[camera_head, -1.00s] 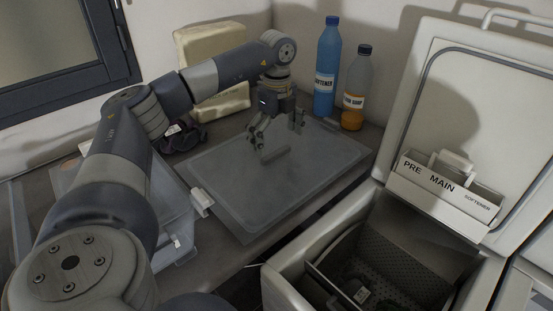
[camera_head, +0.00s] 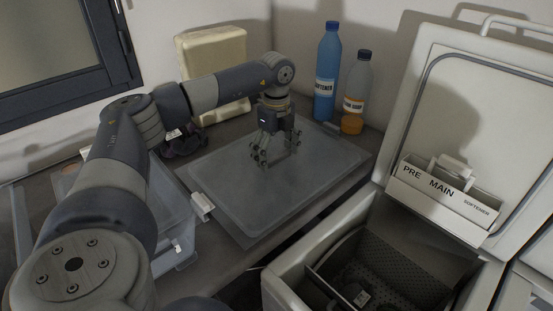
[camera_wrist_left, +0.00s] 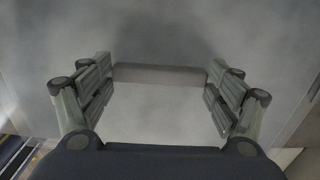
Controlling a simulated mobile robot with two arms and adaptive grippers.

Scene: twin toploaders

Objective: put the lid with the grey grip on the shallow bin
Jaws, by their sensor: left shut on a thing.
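The lid (camera_head: 240,208) is a translucent grey rectangular sheet lying flat on the counter in the head view; it also fills the wrist view (camera_wrist_left: 160,30). Its grey grip is a bar (camera_wrist_left: 160,74) between the fingers in the wrist view. My left gripper (camera_head: 279,150) is over the middle of the lid, pointing down, with its fingers shut on the two ends of the grip. A clear plastic bin (camera_head: 178,243) stands at the left, partly hidden behind my left arm; I cannot tell its depth well. My right gripper is not in view.
A blue softener bottle (camera_head: 327,75) and a bottle with orange liquid (camera_head: 355,95) stand behind the lid. A pale block-shaped container (camera_head: 212,50) is at the back wall. An open toploader (camera_head: 290,285) with raised lid (camera_head: 478,120) is at the right.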

